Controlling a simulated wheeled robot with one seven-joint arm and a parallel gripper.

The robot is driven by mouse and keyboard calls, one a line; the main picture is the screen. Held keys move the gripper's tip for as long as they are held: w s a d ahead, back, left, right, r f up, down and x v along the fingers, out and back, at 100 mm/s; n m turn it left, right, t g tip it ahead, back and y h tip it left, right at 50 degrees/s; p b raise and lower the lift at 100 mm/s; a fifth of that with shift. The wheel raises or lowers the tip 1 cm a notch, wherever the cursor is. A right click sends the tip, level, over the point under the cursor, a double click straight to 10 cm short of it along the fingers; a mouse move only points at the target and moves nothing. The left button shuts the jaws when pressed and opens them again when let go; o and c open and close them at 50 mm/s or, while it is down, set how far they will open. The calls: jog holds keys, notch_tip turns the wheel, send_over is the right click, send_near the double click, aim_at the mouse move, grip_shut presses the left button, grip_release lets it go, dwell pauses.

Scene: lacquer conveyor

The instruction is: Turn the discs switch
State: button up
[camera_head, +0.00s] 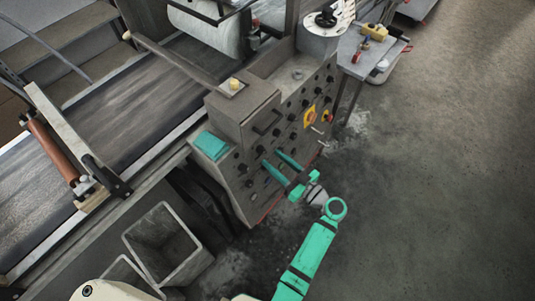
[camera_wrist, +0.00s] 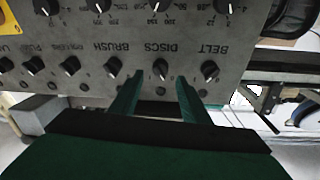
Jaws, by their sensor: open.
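The control panel (camera_head: 290,115) carries rows of black knobs. In the wrist view its labels appear upside down. The discs switch (camera_wrist: 160,68) is a black knob beside the word DISCS, with a pale mark on it. My gripper (camera_wrist: 160,78) is open, with one green finger on each side of that knob in the picture. I cannot tell whether the fingers touch it. In the head view my gripper (camera_head: 272,158) reaches the lower part of the panel, and its fingers hide some knobs there.
The belt knob (camera_wrist: 210,71) and the brush knob (camera_wrist: 113,67) flank the discs switch closely. A yellow switch plate (camera_head: 309,116) is higher on the panel. A grey bin (camera_head: 190,236) stands below the conveyor (camera_head: 135,100). The floor at right is open.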

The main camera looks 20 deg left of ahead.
aim_at(265, 152)
jog(key=shift+x, duration=2.1)
jog(key=c, duration=1.1)
jog(key=shift+o, duration=0.2)
jog(key=shift+m, duration=0.4)
jog(key=m, duration=0.3)
jog(key=m+t+h, duration=0.1)
jog(key=m, duration=0.2)
jog(key=shift+r+h, duration=0.1)
jog(key=shift+h, duration=0.2)
jog(key=m+h, duration=0.1)
jog(key=m, duration=0.5)
jog(key=shift+m, duration=0.3)
